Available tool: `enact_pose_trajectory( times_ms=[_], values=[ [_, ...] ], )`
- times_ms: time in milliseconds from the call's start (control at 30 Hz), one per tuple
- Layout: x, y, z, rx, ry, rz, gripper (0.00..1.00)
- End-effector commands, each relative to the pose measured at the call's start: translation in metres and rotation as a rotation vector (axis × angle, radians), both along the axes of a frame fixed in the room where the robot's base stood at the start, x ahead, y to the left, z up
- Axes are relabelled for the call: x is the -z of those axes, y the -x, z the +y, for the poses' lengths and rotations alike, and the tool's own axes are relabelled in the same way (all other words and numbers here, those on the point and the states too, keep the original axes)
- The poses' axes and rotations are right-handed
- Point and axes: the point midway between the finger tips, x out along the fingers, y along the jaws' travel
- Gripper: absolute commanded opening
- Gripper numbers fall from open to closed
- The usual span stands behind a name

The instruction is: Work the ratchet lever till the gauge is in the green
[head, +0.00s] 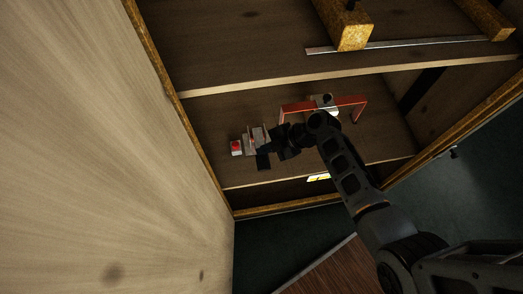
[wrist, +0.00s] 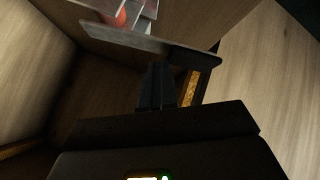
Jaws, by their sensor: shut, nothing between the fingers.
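A small grey device (head: 257,137) with upright plates stands on the lower shelf in the head view; it may be the ratchet. In the wrist view a flat grey bar (wrist: 140,42) crosses in front of my fingers, perhaps the lever. A red-orange rounded part (wrist: 116,14) shows behind it. My gripper (head: 262,158) is beside the device, on its near side. In the wrist view its dark fingers (wrist: 156,86) are together and empty, close to the bar; contact cannot be told. I cannot make out a gauge or a green zone.
A white block with a red top (head: 236,148) stands left of the device. A red-orange frame (head: 352,101) stands to the right, behind my arm. A yellow-white label (head: 318,177) is on the shelf's front. A large wooden panel (head: 110,150) bounds the left side.

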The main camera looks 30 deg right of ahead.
Motion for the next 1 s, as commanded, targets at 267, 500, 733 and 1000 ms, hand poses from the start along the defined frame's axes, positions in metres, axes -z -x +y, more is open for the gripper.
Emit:
enact_pose_trajectory(
  times_ms=[267,500,733,1000],
  values=[
    [0.005,0.001,0.000,-0.001,0.000,0.003,0.00],
    [0.007,0.002,0.001,-0.001,0.000,0.003,0.00],
    [0.009,0.002,0.001,-0.001,0.000,0.004,0.00],
    [0.013,0.003,0.001,-0.002,-0.001,0.005,0.00]
  ],
)
